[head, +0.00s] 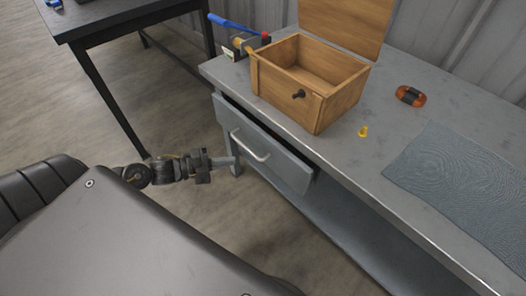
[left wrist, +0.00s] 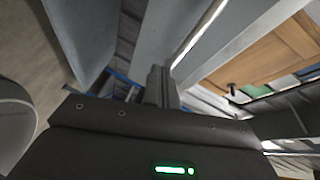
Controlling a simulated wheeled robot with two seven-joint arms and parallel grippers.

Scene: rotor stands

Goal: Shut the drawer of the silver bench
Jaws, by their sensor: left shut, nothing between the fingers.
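The silver bench (head: 350,158) runs from the upper middle to the lower right of the head view. Its drawer (head: 285,168) is partly open, its front standing out from under the bench top with a dark gap behind it. A pale bar handle (head: 250,146) is on the front. My left gripper (head: 234,161) is shut and empty, just left of the drawer front and near the handle; I cannot tell whether it touches. In the left wrist view its closed fingers (left wrist: 162,88) point at grey metal surfaces. My right gripper is not in view.
On the bench top are an open wooden box (head: 290,85) with a dark knob, a tool with a blue handle (head: 232,23), an orange-brown ring-shaped item (head: 410,96), a small yellow piece (head: 363,131) and a grey mat (head: 460,185). A dark table (head: 110,20) stands behind left.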

